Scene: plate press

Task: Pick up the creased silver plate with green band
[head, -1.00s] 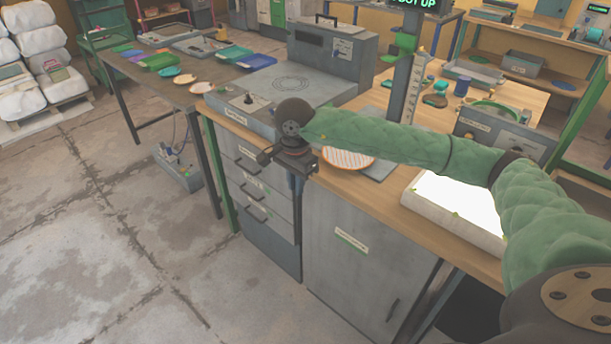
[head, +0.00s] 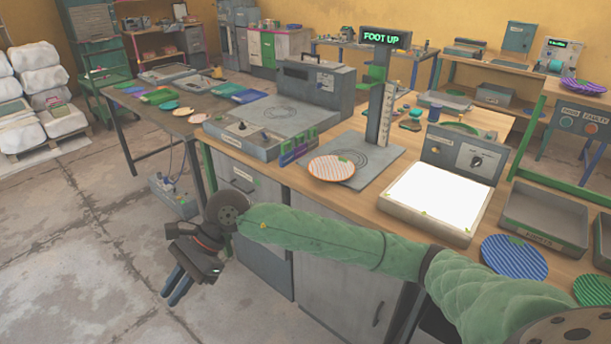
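I cannot make out a silver plate with a green band for certain. An orange-and-white striped plate (head: 331,168) lies on the grey base of the height gauge (head: 386,112). A blue striped plate (head: 515,258) and a green striped plate (head: 590,290) lie at the right end of the bench. A purple plate (head: 583,86) sits on the machine at far right. My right gripper (head: 174,288) hangs in front of the bench over the floor, its two blue fingers slightly apart, holding nothing visible. My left gripper is out of view.
A lit white panel (head: 438,198) and an empty grey tray (head: 543,220) stand on the wooden bench (head: 290,180). Several coloured plates lie on the left table (head: 120,100).

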